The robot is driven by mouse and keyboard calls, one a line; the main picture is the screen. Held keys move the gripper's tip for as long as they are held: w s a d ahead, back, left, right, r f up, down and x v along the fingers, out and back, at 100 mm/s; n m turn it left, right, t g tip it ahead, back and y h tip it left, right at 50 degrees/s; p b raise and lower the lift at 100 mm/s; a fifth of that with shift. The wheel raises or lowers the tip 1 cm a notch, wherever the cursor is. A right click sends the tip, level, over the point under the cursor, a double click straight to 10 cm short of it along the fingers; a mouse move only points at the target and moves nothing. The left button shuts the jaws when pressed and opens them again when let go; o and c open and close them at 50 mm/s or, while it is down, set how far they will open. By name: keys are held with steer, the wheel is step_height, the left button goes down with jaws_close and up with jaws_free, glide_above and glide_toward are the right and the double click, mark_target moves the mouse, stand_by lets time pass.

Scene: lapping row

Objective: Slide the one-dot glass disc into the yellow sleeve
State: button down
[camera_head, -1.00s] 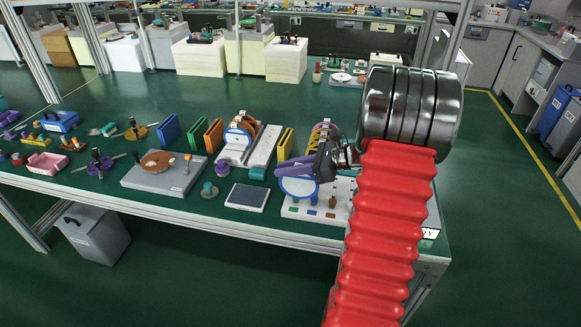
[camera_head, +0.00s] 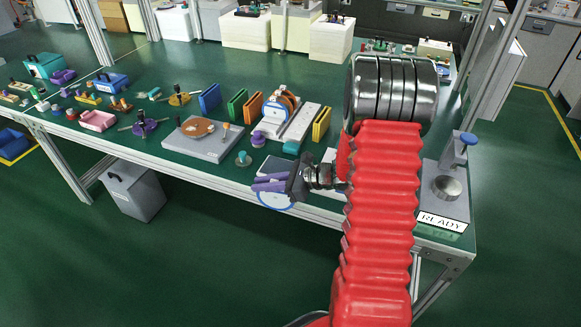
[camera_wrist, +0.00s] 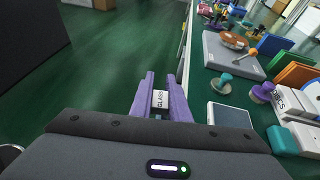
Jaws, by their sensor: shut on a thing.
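My gripper (camera_head: 268,187) is shut on the glass disc (camera_head: 277,203), a white disc with a blue rim. The disc hangs upright at the table's front edge, partly hidden by the purple fingers. In the wrist view, my gripper (camera_wrist: 163,90) holds it edge-on, with a "GLASS" label (camera_wrist: 160,99) between the fingers and floor beyond. I cannot make out its dots. The yellow sleeve (camera_head: 321,124) stands upright on the table, right of the white rack, behind and to the right of my gripper and well apart from the disc.
A grey plate (camera_head: 205,145) with a brown disc lies nearer. My red arm hides part of the table.

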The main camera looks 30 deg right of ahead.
steer(key=a+f+n+g+y, duration=0.1)
steer(key=a+f, duration=0.3)
steer(key=a, duration=0.7)
steer(key=shift+s+a+n+g, duration=0.2)
steer(key=shift+s+n+g, duration=0.1)
steer(key=shift+s+n, duration=0.1)
